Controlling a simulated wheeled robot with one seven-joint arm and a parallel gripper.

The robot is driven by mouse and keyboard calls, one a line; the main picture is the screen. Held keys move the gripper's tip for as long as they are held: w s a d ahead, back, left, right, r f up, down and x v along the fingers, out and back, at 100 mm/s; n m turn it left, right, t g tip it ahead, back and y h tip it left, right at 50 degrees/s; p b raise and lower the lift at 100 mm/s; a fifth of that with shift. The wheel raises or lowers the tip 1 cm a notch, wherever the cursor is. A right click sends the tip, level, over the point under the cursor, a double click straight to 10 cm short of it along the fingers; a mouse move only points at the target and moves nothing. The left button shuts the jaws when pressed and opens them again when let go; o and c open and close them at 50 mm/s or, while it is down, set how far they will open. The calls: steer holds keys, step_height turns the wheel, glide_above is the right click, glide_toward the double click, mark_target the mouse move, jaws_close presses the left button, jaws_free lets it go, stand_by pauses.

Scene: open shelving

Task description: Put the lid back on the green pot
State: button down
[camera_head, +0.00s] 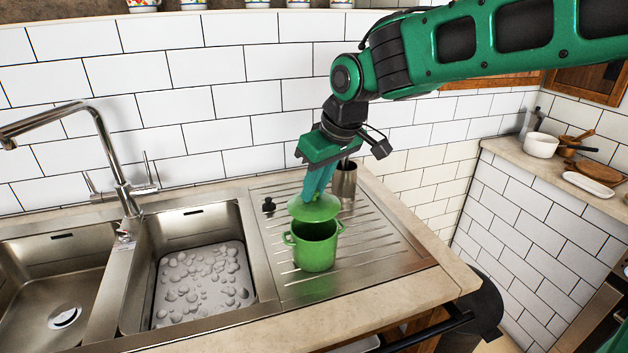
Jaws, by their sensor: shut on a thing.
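The green pot (315,252) stands upright on the ribbed steel drainboard, right of the sink, with a small handle on each side. Its dark inside shows below the lid. The green lid (314,209) is above the pot's opening, with a gap at the front, so it is not seated on the rim. My gripper (315,195) points down from above and is shut on the lid at its top. The fingers cover the lid's knob. Whether the lid's back edge touches the pot cannot be told.
A metal cup (344,181) stands just behind and right of the lid. A small black stopper (268,206) is to the left. The faucet (122,180) and sink basins (200,275) lie further left. The drainboard (385,245) is clear on the right.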

mark_target(317, 203)
steer(key=shift+f, duration=2.4)
steer(key=shift+s, duration=0.2)
steer(key=shift+f, duration=0.1)
stand_by(0.7)
steer(key=c, duration=1.1)
jaws_free()
steer(key=shift+r, duration=3.5)
